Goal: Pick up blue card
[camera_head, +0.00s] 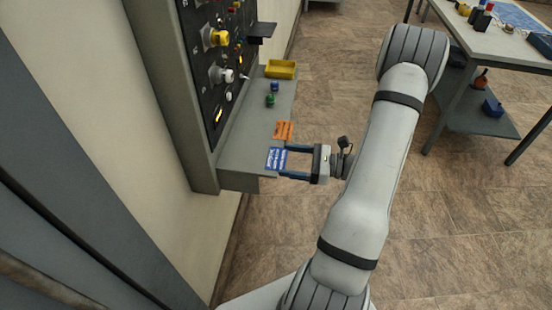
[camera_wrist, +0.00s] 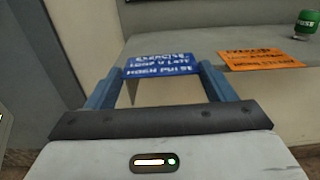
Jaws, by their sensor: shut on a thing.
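The blue card (camera_head: 276,159) with white lettering is at the near end of the grey shelf (camera_head: 240,172) below the control panel. In the wrist view the blue card (camera_wrist: 160,65) spans between the two blue fingers, one at each side edge. My gripper (camera_head: 284,161) is shut on the card, reaching in from the right. In the wrist view my gripper (camera_wrist: 160,80) hides nothing of the card's lettered face. I cannot tell whether the card still touches the shelf.
An orange card (camera_head: 284,130) lies on the shelf just beyond the blue one. Green (camera_head: 270,101) and blue (camera_head: 274,87) small cylinders and a yellow tray (camera_head: 281,69) stand farther along. The panel (camera_head: 215,60) with knobs rises at the left. A table (camera_head: 490,40) is at the upper right.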

